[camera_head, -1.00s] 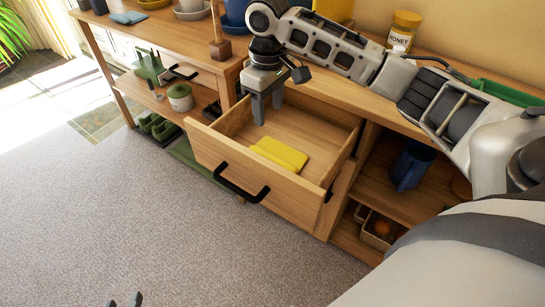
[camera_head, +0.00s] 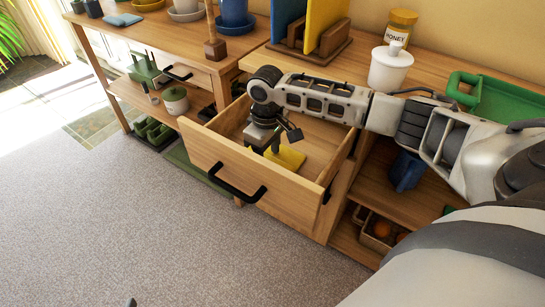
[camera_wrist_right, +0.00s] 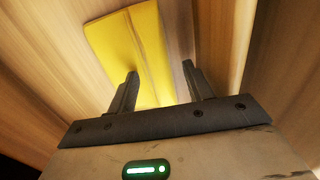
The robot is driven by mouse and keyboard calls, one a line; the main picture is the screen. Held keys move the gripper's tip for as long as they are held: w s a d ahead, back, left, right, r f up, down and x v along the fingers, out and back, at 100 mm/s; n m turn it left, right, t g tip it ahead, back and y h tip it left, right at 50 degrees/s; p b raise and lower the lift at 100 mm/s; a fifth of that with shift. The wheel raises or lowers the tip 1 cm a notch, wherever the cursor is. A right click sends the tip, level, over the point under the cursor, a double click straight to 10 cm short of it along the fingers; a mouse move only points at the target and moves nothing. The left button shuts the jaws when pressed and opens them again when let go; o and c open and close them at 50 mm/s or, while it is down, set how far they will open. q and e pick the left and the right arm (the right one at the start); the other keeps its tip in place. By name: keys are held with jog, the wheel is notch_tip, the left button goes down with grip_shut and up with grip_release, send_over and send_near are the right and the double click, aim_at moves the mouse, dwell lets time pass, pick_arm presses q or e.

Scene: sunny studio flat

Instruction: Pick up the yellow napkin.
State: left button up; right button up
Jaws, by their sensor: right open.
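The yellow napkin (camera_head: 289,157) lies flat and folded on the bottom of the open wooden drawer (camera_head: 240,178). In the wrist view the napkin (camera_wrist_right: 125,38) lies beyond and partly between the fingers of my right gripper (camera_wrist_right: 160,70). That gripper is open and empty, reaching down inside the drawer. In the head view my right gripper (camera_head: 265,147) covers the napkin's left part, and its fingertips are hard to see. I cannot tell whether the fingers touch the napkin. Only a dark tip of my left gripper (camera_head: 131,302) shows at the bottom edge.
The drawer's walls and its front with a black handle (camera_head: 237,185) surround my right gripper. On the top above stand a white lidded jar (camera_head: 390,70), a honey jar (camera_head: 400,27), a green tray (camera_head: 505,100) and a wooden rack (camera_head: 310,45). The carpet in front is clear.

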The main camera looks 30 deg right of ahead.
jog(key=shift+f, duration=0.1)
jog(key=shift+c, duration=0.3)
jog(key=c, duration=1)
